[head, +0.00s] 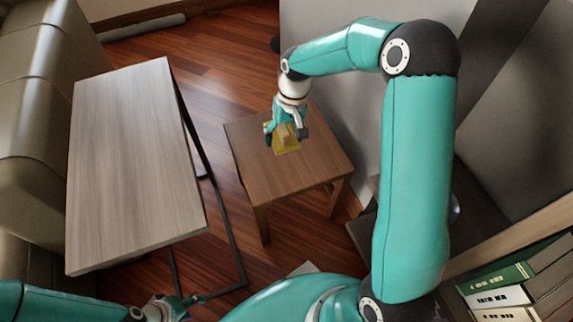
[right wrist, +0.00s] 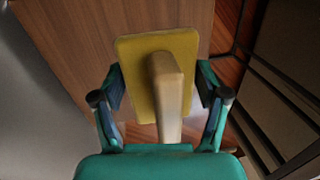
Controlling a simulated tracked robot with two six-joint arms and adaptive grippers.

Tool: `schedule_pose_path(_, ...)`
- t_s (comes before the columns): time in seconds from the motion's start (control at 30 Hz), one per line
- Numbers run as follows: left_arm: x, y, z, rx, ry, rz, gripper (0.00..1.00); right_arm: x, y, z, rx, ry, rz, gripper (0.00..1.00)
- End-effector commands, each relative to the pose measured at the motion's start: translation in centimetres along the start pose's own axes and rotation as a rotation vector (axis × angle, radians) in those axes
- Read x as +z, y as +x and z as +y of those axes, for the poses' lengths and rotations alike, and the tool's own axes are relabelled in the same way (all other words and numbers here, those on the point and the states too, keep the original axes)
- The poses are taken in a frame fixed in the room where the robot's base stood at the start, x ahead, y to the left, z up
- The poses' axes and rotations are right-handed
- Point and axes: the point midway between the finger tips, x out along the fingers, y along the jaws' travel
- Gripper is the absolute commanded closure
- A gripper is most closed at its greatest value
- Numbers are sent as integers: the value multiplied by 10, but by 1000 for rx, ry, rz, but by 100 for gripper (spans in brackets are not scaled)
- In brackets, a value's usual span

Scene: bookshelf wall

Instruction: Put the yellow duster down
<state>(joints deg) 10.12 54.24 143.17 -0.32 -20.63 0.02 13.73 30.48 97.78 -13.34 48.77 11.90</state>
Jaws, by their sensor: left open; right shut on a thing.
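The yellow duster (head: 286,149) has a flat yellow pad and a pale block-like handle. In the head view it is at my right gripper (head: 286,131), over the small brown side table (head: 320,160). In the right wrist view the duster (right wrist: 130,70) lies between the fingers of my right gripper (right wrist: 162,95), which is shut on it. The side table top (right wrist: 100,25) shows behind the duster. I cannot tell whether the pad touches the top. My left gripper (head: 178,306) is open and empty at the bottom left of the head view.
A long grey-brown table (head: 135,160) stands at the left, beside a beige sofa (head: 40,110). A shelf with binders (head: 500,297) is at the lower right. The side table is bare around the duster. A grey wall (head: 330,60) rises behind it.

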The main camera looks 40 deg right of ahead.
Motion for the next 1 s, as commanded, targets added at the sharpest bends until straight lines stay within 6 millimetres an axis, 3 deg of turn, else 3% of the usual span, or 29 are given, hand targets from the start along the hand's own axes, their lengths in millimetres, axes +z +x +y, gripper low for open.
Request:
schedule_pose_path(0.03,0,8,-3,0,0,0,53,0,20,3,0,1,-5,93)
schedule_pose_path(0.1,0,13,-5,0,0,0,53,0,39,7,1,1,-6,93)
schedule_pose_path(0.3,0,24,-9,0,0,0,53,-2,81,14,0,1,-3,93)
schedule_pose_path(0.57,0,28,-10,0,0,0,53,-3,98,17,0,1,0,93)
schedule_pose_path(0.83,0,39,-14,0,0,0,53,-3,134,23,1,1,-2,93)
schedule_pose_path(1.0,0,39,-14,0,0,0,53,-4,138,24,0,0,0,93)
